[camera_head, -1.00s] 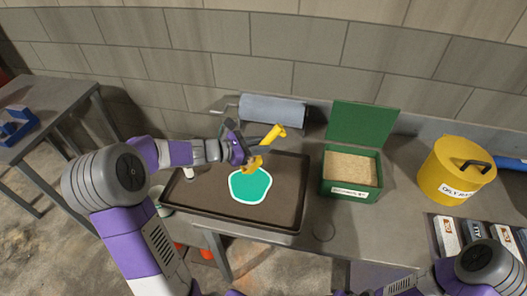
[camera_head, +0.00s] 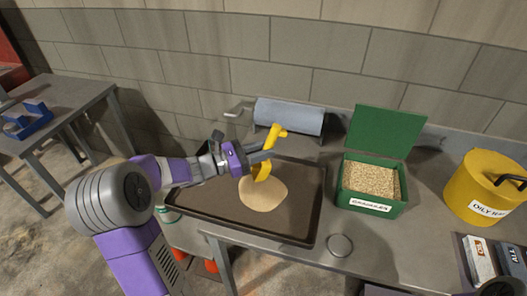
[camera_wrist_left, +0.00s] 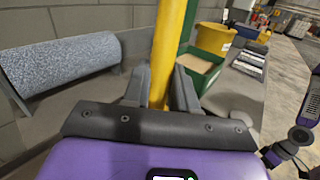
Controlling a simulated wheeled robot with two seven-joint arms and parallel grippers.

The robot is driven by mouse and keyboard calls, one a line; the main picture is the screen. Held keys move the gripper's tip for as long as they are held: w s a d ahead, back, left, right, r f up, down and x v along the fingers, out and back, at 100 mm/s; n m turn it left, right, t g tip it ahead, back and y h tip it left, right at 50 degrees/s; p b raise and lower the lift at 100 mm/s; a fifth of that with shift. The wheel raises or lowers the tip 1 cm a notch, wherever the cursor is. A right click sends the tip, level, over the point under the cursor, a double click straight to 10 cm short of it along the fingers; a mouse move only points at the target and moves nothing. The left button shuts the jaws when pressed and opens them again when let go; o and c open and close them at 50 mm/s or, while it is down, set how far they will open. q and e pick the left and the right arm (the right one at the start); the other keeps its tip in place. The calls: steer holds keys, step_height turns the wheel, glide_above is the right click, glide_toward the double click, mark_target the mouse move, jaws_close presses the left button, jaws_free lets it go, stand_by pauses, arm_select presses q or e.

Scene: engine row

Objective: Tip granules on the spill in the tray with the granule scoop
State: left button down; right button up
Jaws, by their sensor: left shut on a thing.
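My left gripper (camera_head: 262,155) is shut on the yellow granule scoop (camera_head: 262,172) above the dark tray (camera_head: 310,205). The scoop's handle sticks up and its head points down over the tray. In the left wrist view the fingers (camera_wrist_left: 160,92) clasp the yellow handle (camera_wrist_left: 168,45); the scoop's head is out of that view. A round tan patch of granules (camera_head: 264,196) lies in the tray just below the scoop, with no teal spill showing. The open green granule box (camera_head: 372,206) holds tan granules right of the tray.
A blue-grey roll (camera_head: 290,115) lies behind the tray by the wall. A yellow lidded bin (camera_head: 480,190) and small boxes (camera_head: 478,258) stand at the right. A round metal disc (camera_head: 340,245) lies near the bench edge. A separate table (camera_head: 65,105) is at the left.

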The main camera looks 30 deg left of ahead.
stand_by(0.6)
arm_select(q)
step_height(320, 180, up, 5)
steer(key=p, duration=0.4)
steer(key=shift+r, duration=0.1)
stand_by(0.4)
